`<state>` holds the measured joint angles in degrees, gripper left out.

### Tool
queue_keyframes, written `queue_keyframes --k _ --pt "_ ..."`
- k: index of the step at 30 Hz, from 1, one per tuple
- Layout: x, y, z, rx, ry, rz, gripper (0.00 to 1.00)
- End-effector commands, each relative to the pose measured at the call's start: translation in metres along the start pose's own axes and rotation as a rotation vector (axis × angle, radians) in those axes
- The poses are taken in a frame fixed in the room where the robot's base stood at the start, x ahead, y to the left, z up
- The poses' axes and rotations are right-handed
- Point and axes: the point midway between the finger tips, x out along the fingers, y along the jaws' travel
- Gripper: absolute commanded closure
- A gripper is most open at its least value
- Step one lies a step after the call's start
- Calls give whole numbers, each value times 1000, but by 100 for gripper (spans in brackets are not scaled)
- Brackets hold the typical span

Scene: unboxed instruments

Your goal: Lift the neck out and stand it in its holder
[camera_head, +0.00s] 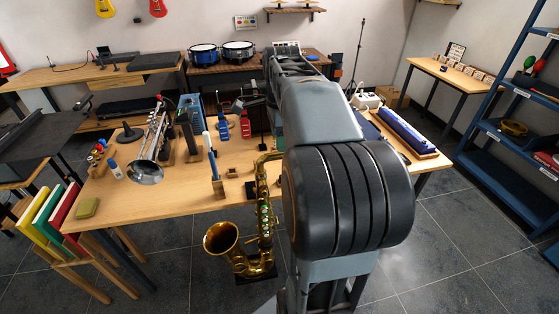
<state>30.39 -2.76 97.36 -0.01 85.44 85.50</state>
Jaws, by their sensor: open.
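A brass saxophone (264,222) stands upright at the table's front edge, its bell (222,238) turned to the left. A curved gold piece at its top, apparently the neck (268,157), bends right towards my arm, which may cover part of it. A small brown block (232,172) lies on the table left of the saxophone. A darker block (249,190) sits close beside the saxophone. I cannot tell which one is the neck's holder.
A trumpet-like horn (150,150) and upright blue-and-white item (214,170) stand on the wooden table (185,195). Small blue (222,128) and red (245,126) items stand behind. A long blue case (407,131) lies right of my arm. The table's front left is mostly clear.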

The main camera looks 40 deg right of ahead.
Motion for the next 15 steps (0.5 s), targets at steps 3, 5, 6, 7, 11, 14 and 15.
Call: queue_keyframes --k 3,5,6,7,11,14,15 --pt "5 0 0 -1 0 0 49" --pt "9 0 0 -1 0 0 49" --pt "13 0 1 -1 0 1 49" --pt "17 0 1 -2 0 2 49" --pt "35 -1 2 -2 0 3 49" --pt "47 -1 2 -2 0 2 49" --pt "50 -1 1 -1 0 1 49"
